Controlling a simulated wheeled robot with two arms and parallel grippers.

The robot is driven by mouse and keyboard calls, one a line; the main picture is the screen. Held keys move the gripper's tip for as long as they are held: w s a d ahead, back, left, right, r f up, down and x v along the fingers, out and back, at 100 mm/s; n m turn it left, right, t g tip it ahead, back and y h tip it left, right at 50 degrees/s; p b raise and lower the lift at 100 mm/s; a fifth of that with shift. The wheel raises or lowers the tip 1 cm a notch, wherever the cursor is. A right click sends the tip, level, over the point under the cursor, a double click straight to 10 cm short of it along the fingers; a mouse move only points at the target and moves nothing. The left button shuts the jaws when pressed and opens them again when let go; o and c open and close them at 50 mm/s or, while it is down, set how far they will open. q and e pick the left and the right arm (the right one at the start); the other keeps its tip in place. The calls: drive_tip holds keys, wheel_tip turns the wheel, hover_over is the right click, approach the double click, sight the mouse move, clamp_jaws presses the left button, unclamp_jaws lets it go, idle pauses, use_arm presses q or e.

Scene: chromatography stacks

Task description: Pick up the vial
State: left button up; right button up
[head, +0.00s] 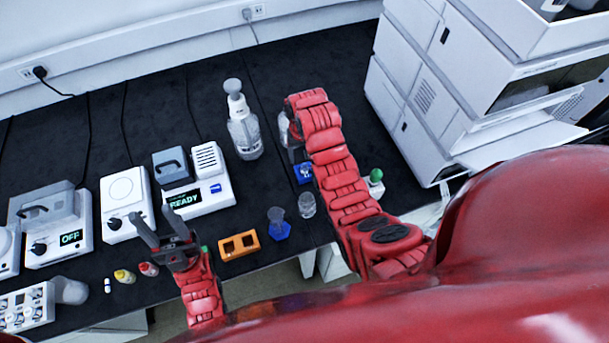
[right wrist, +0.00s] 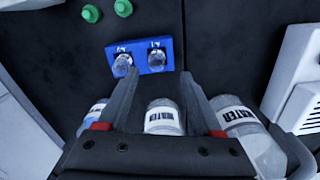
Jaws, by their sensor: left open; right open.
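A small blue rack (right wrist: 152,67) holds two clear vials, a left one (right wrist: 122,65) and a right one (right wrist: 156,57), in the right wrist view. The rack (head: 303,174) is partly hidden by my right arm in the head view. My right gripper (right wrist: 159,74) is open, its fingertips near the rack's lower edge in its wrist view; nothing is gripped. In the head view the right gripper (head: 294,148) is mostly hidden by its arm. My left gripper (head: 158,228) is open and empty above the front of the bench.
Water bottles (right wrist: 163,118) show around my right gripper's fingers. Two green caps (right wrist: 91,13) lie beyond the rack. White instrument stacks (head: 430,90) bound the right.

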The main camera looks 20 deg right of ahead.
sight(305, 165)
drive_tip(key=shift+s+d+f+p, duration=0.1)
drive_tip(key=shift+s+f+p, duration=0.05)
drive_tip(key=shift+f+p, duration=0.9)
drive_tip(key=shift+s+d+f+p, duration=0.15)
drive_tip(key=shift+f+p, duration=0.65)
drive_tip(key=shift+f, duration=0.4)
drive_tip(key=shift+w+f, duration=0.1)
drive_tip(key=shift+f, duration=0.35)
clamp_jaws()
